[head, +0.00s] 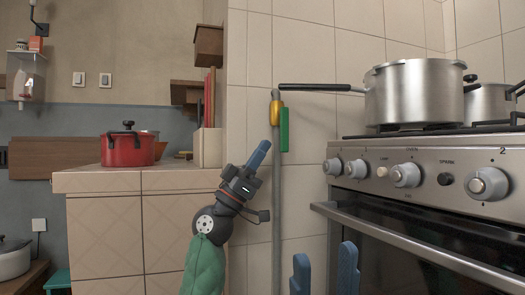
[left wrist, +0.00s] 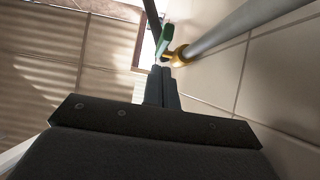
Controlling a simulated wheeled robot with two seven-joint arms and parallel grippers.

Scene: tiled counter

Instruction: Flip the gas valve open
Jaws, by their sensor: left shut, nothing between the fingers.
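The gas valve has a yellow body (head: 275,112) on a grey vertical pipe (head: 277,200) against the tiled wall. Its green handle (head: 284,130) hangs beside the pipe, roughly parallel to it. My left gripper (head: 260,152) is shut and empty, pointing up just left of the pipe and slightly below the handle. In the left wrist view, the shut fingertips (left wrist: 161,72) are near the yellow body (left wrist: 178,56) and green handle (left wrist: 166,38). I cannot tell whether they touch. My right gripper (head: 325,268) is open at the bottom edge, its two blue fingers apart.
The stove (head: 430,185), with knobs, an oven handle and a steel pot (head: 412,92), stands right. A tiled counter (head: 130,180) with a red pot (head: 127,150) is left.

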